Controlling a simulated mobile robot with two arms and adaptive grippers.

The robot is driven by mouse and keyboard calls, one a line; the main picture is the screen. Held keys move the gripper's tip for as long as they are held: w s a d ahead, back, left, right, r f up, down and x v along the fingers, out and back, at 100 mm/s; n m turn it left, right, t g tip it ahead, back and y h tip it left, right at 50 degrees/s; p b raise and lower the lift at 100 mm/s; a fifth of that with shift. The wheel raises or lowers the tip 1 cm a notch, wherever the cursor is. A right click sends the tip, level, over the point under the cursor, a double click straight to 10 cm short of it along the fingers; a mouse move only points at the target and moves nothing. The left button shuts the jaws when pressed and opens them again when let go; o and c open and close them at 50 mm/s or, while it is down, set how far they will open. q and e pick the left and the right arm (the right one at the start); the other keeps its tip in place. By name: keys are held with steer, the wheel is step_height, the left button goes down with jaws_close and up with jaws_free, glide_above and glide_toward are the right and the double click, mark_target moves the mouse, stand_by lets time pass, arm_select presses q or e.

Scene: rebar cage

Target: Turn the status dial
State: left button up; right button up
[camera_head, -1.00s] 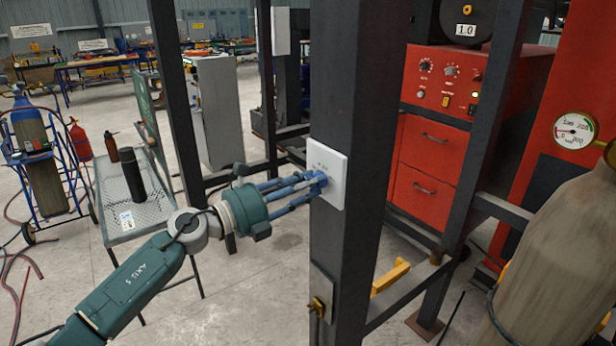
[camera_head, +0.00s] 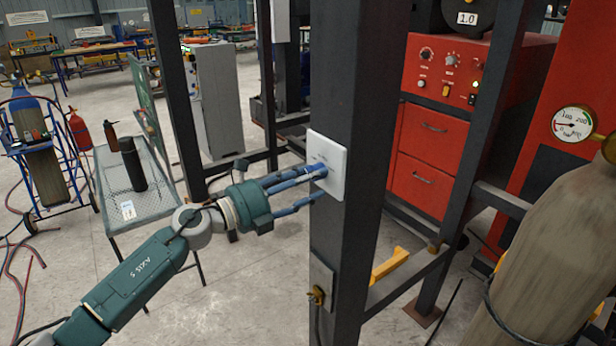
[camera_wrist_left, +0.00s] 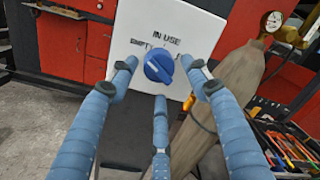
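The status dial is a blue round knob (camera_wrist_left: 158,67) with a white mark, on a white plate (camera_wrist_left: 205,35) lettered "IN USE" at the top; the word at left is partly legible and the right one is hidden by a finger. In the head view the plate (camera_head: 335,188) is on a dark steel post. My left gripper (camera_head: 314,184) is in front of the plate. In the wrist view its three blue fingers (camera_wrist_left: 159,78) are spread around the knob, left, right and below, with visible gaps. It is open and holds nothing. My right gripper is not in view.
The dark post (camera_head: 352,120) carries a lower bracket (camera_head: 322,285). A red cabinet (camera_head: 430,150) stands behind it. A gas cylinder (camera_head: 550,260) with a gauge is at the right. A mesh table (camera_head: 160,205) with a black bottle (camera_head: 132,165) is at the left.

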arm_select(q)
steer(key=shift+a+r, duration=0.1)
steer(key=shift+r, duration=0.25)
steer(key=v, duration=1.2)
steer(key=shift+f, duration=0.25)
